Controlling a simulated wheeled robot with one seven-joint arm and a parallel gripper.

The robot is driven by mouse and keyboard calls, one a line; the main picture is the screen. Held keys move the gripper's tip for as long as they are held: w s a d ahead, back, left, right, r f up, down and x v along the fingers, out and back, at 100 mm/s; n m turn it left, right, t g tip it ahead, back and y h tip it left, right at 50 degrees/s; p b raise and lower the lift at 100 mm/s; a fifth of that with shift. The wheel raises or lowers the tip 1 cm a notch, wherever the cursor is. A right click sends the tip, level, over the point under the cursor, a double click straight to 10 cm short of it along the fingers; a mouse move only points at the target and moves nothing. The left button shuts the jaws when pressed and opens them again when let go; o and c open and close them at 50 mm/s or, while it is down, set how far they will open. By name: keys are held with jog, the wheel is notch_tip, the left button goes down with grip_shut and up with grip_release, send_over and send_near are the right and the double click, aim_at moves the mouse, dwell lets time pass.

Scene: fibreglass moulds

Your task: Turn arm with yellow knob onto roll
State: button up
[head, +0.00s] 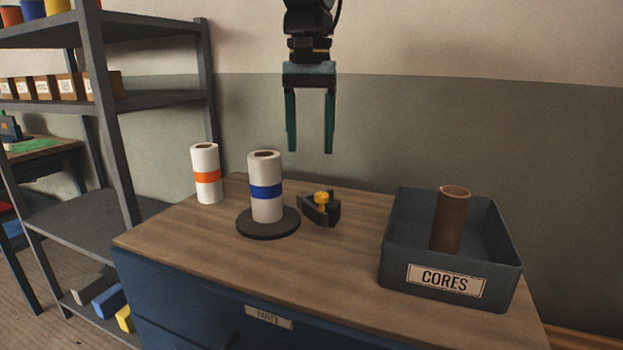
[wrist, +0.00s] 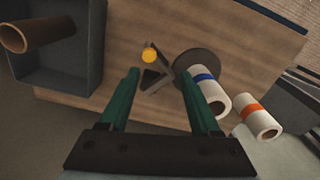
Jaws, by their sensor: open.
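The arm with the yellow knob (head: 321,199) is a small dark piece on the cabinet top, just right of the round dark base. The knob also shows in the wrist view (wrist: 149,55). A white roll with a blue band (head: 265,187) stands upright on the dark round base (head: 268,229). The arm is beside the roll, apart from it. My gripper (head: 310,150) is open and empty, high above the cabinet top. In the wrist view its green fingers (wrist: 158,80) spread to either side below the knob.
A white roll with an orange band (head: 206,176) stands at the back left. A grey bin labelled CORES (head: 400,265) holds an upright brown tube (head: 451,220) at the right. A grey shelf unit (head: 122,110) stands at the left. The front of the wooden top (head: 330,275) is clear.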

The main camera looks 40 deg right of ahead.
aim_at(322, 194)
jog(key=f, duration=0.3)
jog(key=d+f, duration=0.1)
jog(key=f, duration=0.2)
jog(key=s+f, duration=0.1)
jog(key=f, duration=0.2)
jog(key=shift+d+f+p, duration=0.3)
jog(key=shift+d, duration=0.1)
grip_shut()
dwell(1.2)
